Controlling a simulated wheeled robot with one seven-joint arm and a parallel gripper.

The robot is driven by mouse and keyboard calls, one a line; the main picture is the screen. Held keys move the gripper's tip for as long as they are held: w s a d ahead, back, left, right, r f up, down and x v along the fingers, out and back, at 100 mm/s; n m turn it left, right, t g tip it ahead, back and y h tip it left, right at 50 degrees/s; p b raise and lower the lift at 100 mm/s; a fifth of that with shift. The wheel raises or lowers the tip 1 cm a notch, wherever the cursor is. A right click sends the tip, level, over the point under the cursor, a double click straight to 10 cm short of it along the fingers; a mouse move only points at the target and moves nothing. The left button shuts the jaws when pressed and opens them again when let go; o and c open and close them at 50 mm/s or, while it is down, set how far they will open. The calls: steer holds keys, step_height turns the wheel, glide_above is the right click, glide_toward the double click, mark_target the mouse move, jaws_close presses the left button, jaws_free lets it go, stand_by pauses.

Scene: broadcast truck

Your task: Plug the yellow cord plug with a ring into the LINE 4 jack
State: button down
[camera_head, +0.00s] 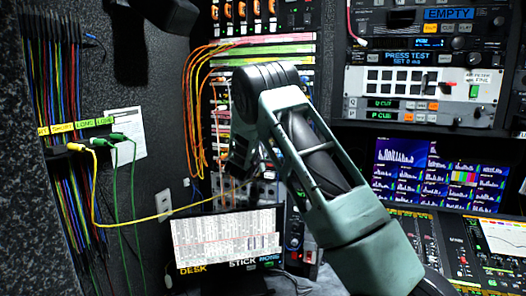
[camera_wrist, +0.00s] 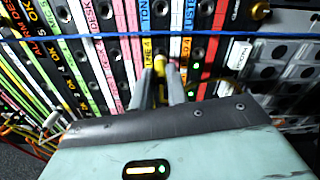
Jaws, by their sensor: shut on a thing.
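My gripper (camera_wrist: 161,88) is shut on a yellow plug (camera_wrist: 159,66), seen between its two fingers in the wrist view. The plug points at the jack panel, close to a yellow LINE 4 label (camera_wrist: 147,50). The fingers and plug cover the jack there, so I cannot tell whether the tip is in it. The ring is too small to make out. In the head view the yellow cord (camera_head: 152,218) runs from the left rack, droops, and rises right toward my gripper, which my arm mostly hides at the patch panel.
A blue cord (camera_wrist: 110,36) crosses the wrist view in front of the panel. Orange cords (camera_head: 196,110) hang left of the panel. Green cords (camera_head: 117,185) hang from the left rack. A monitor (camera_head: 228,232) stands below my arm.

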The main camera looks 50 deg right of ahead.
steer(key=shift+p+x, duration=0.45)
steer(key=shift+x, duration=0.55)
steer(key=c, duration=1.3)
jaws_free()
steer(key=shift+a, duration=0.1)
steer(key=b+v, duration=0.6)
steer(key=v, duration=1.1)
steer(key=shift+s+a, duration=0.1)
